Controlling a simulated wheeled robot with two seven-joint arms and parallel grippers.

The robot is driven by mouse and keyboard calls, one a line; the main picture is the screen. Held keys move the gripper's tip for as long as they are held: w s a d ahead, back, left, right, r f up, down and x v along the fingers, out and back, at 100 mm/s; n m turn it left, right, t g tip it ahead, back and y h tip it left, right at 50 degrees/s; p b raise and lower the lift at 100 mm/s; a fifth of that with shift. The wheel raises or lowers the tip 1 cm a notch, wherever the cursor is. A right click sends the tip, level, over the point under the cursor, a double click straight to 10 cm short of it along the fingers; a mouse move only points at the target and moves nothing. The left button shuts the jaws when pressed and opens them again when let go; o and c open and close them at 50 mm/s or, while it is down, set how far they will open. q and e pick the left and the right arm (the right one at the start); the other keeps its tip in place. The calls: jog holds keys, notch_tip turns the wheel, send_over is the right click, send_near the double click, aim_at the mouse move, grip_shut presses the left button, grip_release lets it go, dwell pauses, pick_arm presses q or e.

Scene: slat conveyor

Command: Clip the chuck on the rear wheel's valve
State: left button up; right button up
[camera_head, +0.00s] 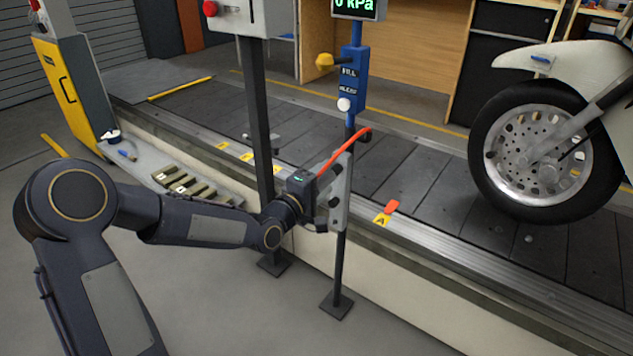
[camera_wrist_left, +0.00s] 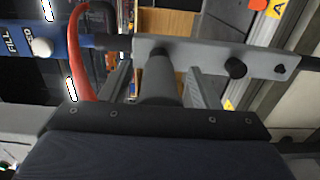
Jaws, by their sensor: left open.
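A motorcycle wheel (camera_head: 545,150) with a black tyre and silver disc stands on the slat conveyor at the right; I cannot make out its valve. My left gripper (camera_head: 328,205) is at a grey bracket plate (camera_head: 346,180) on the air post, well left of the wheel. In the left wrist view my left gripper (camera_wrist_left: 160,80) is open, one finger on each side of a grey cylindrical piece (camera_wrist_left: 160,75), seemingly the chuck, in front of the plate. An orange-red hose (camera_head: 345,145) curves beside it; its end is hidden. My right gripper is not in view.
The blue fill and bleed box (camera_head: 354,82) with a yellow lever (camera_head: 325,61) sits above the plate, under a kPa display (camera_head: 358,8). A dark post (camera_head: 257,120) stands close by my left forearm.

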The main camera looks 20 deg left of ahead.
pick_arm(q)
jog(key=shift+w+r+t, duration=0.3)
jog(key=shift+w+r, duration=0.15)
jog(key=shift+r, duration=0.15)
grip_shut()
dwell(0.4)
jog(key=shift+s+d, duration=0.2)
jog(key=shift+s+f, duration=0.3)
jog(key=shift+s, duration=0.25)
jog(key=shift+a+v, duration=0.25)
jog(key=shift+v, duration=1.5)
